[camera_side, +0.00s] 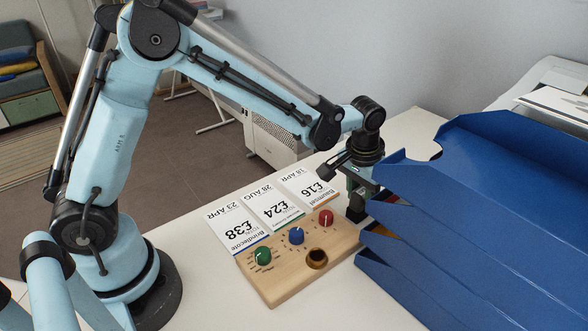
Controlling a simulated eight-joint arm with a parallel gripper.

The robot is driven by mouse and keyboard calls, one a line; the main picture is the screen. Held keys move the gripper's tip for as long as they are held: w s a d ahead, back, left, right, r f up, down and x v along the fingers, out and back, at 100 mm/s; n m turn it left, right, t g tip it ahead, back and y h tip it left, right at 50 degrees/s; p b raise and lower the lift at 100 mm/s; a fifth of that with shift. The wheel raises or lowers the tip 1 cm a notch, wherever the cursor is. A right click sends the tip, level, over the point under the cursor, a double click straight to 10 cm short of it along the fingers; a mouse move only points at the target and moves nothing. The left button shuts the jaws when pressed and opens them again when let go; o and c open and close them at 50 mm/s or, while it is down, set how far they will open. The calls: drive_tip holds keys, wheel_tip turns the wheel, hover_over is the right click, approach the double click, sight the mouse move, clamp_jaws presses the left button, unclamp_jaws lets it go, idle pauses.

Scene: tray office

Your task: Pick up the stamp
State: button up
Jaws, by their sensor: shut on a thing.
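My gripper (356,196) points down at the left edge of a stack of blue trays (480,190), beyond a wooden block. It is shut on a dark object, which I take to be the stamp; the jaws and the tray edge hide most of it. I cannot tell whether it touches the table. The wooden block (290,285) holds a green-topped knob (263,256), a blue-topped knob (297,236) and a red-topped knob (326,218). An empty round hole (317,258) is in its near right part.
Three printed cards, the £38 card (236,232), the £24 card (273,207) and the £16 card (308,187), lie in a row behind the block. The tray stack closely bounds my gripper on the right. The white table (210,300) is clear at the front.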

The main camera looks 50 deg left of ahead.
sight(363, 190)
wheel_tip(363, 190, up, 10)
drive_tip(key=shift+r, duration=0.1)
idle(0.6)
drive_tip(key=o, duration=0.6)
drive_tip(key=shift+c, duration=0.2)
drive_tip(key=c, duration=0.3)
drive_tip(key=s+a+f, duration=0.1)
drive_tip(key=s+a, duration=0.1)
drive_tip(key=a, duration=0.6)
drive_tip(key=s+a+f, duration=0.1)
drive_tip(key=a+f, duration=0.1)
drive_tip(key=a, duration=0.6)
drive_tip(key=shift+c, duration=0.2)
drive_tip(key=shift+f, duration=2.7)
